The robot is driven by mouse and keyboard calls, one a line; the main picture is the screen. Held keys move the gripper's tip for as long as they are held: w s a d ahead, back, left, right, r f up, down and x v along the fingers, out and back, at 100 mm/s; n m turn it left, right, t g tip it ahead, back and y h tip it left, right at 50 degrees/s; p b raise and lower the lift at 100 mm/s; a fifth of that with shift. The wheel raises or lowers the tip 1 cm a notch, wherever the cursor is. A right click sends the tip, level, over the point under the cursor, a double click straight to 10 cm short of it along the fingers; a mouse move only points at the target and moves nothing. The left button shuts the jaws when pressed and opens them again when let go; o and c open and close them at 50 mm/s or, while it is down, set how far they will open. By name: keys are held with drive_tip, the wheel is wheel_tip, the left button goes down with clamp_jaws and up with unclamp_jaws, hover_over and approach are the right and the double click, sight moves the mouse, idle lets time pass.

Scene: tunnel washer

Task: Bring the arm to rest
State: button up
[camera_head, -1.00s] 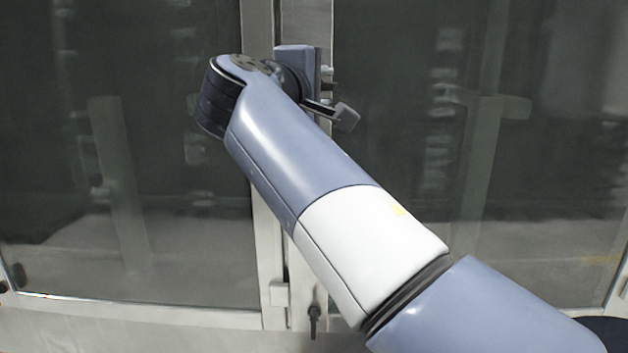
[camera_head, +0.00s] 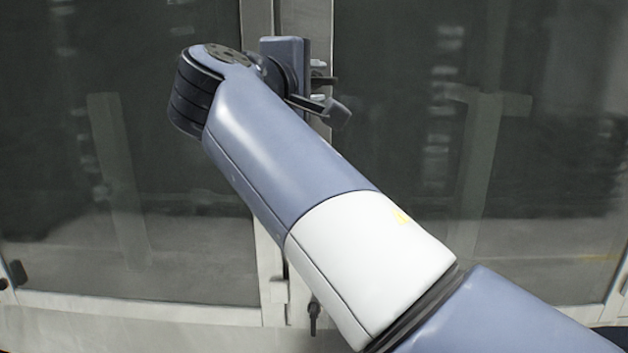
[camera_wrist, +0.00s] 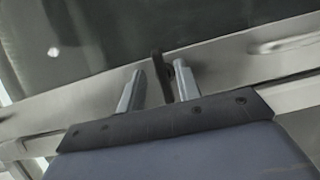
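My arm reaches from the lower right up to the upper left in the head view, in front of a closed double glass door. My gripper (camera_wrist: 160,69) shows its two grey fingers in the wrist view, spread apart, so it is open. A dark handle or latch (camera_wrist: 157,66) shows between the fingertips in that view, nearer the right finger. I cannot tell whether it touches a finger. In the head view the gripper is near the door's centre post, partly hidden behind my wrist.
Two glass door panels, left (camera_head: 100,170) and right (camera_head: 520,130), stand close ahead in metal frames. The centre post (camera_head: 262,15) is partly covered by my arm. A small dark fitting (camera_head: 314,318) sits low on the post.

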sight(322, 78)
drive_tip(key=v, duration=0.6)
drive_tip(key=p+x, duration=0.1)
drive_tip(key=x, duration=0.9)
drive_tip(key=shift+w+d, duration=0.25)
drive_tip(key=shift+w, duration=0.1)
drive_tip(key=shift+f+n, duration=0.1)
drive_tip(key=shift+n, duration=0.4)
drive_tip(key=shift+s+a+r+n+t+b, duration=0.1)
drive_tip(key=shift+r+n+t+b, duration=0.2)
drive_tip(key=shift+n+t, duration=0.5)
drive_tip(key=shift+r+n, duration=0.15)
drive_tip(key=shift+n, duration=0.95)
